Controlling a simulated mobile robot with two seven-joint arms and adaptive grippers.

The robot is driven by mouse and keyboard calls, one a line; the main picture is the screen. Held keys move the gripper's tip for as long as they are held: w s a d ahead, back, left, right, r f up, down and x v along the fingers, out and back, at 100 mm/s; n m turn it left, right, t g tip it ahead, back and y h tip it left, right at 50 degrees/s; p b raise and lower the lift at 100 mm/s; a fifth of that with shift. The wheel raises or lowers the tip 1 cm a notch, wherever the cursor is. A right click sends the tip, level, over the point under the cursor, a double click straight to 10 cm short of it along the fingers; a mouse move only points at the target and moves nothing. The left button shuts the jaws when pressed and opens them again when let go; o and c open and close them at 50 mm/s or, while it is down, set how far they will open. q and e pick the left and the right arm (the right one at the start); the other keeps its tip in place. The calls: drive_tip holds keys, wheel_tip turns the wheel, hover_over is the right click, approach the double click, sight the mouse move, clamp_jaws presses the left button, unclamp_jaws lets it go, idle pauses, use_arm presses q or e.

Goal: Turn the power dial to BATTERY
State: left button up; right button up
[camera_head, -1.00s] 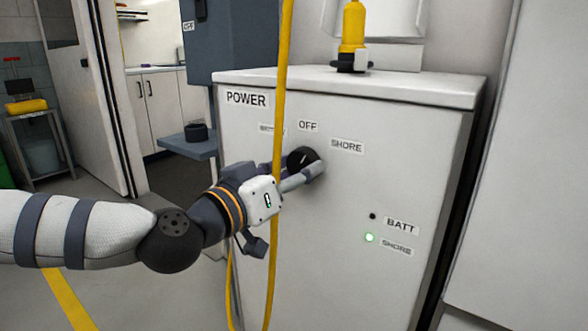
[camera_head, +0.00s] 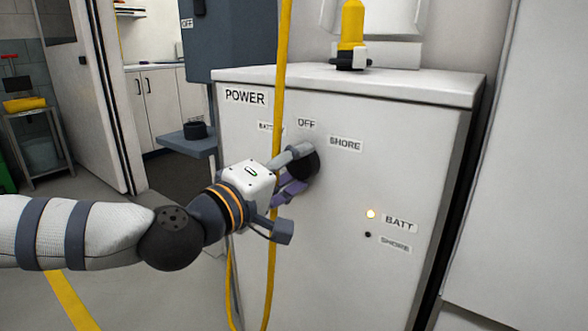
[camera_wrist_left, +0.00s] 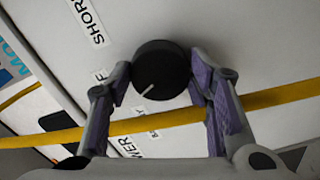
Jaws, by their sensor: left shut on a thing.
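The round black power dial (camera_head: 309,165) is on the front of the white power cabinet, below the BATTERY, OFF and SHORE labels. My left gripper (camera_head: 297,168) is shut on the dial, with one finger on each side of it. In the left wrist view the dial (camera_wrist_left: 162,66) sits between the purple finger pads, and its white pointer line points down-left, towards the BATTERY side. The BATTERY label (camera_head: 270,127) is partly covered by a yellow cable. My right gripper is not in view.
The yellow cable (camera_head: 281,80) hangs in front of the cabinet (camera_head: 340,270), close to my left gripper, and crosses between the fingers in the wrist view. A yellow bottle-like thing (camera_head: 352,25) stands on the cabinet top. A grey shelf (camera_head: 188,143) is to the left.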

use_arm(q)
drive_tip(key=shift+n, duration=1.9)
drive_tip(key=shift+r, duration=0.1)
drive_tip(key=o, duration=1.2)
drive_tip(key=v, duration=1.2)
